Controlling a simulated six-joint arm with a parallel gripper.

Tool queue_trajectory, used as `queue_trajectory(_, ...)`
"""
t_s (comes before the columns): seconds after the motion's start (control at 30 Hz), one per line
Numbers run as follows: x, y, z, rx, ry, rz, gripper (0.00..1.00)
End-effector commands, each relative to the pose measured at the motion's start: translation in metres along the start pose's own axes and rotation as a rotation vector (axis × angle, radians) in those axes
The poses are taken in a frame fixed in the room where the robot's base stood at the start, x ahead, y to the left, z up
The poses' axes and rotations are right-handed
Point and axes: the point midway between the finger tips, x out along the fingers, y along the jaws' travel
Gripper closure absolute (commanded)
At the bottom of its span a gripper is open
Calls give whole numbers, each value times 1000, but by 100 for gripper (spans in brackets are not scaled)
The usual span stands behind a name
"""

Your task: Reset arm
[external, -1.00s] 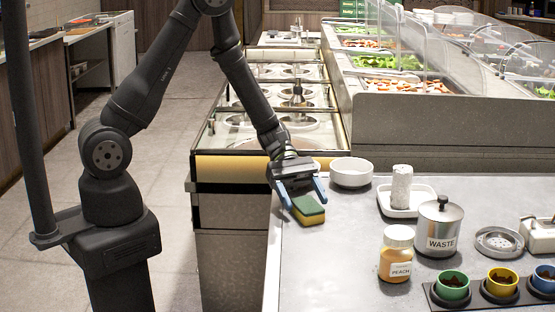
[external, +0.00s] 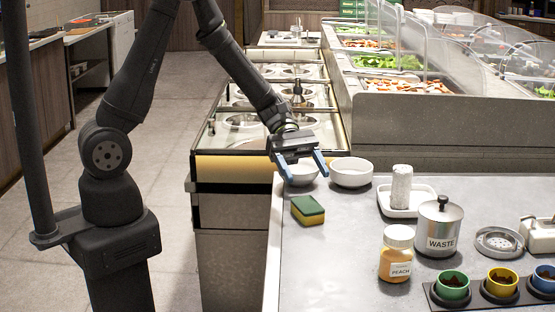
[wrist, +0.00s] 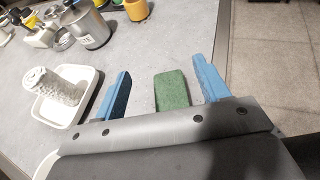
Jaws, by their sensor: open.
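My gripper (external: 307,178) is open and empty, with its two blue fingers apart in the air near the left end of the counter. A sponge (external: 308,210) with a green top and yellow body lies on the counter below and in front of the fingers, apart from them in the external view. In the wrist view my gripper (wrist: 160,88) shows the green top of the sponge (wrist: 173,90) between its fingers, farther down on the counter.
Two white bowls, one partly behind my fingers and one (external: 351,173) beside them, stand at the counter's back edge. A tray with a white roll (external: 402,186), a peach jar (external: 396,256), a waste canister (external: 439,228) and coloured cups (external: 453,287) stand right. The front-left counter is clear.

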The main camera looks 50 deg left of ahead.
Motion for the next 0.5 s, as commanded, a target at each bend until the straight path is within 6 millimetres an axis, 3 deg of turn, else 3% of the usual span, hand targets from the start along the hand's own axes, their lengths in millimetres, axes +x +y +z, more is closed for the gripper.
queue_trajectory(0.5, 26, -1, -63, -5, 0, -1, 32)
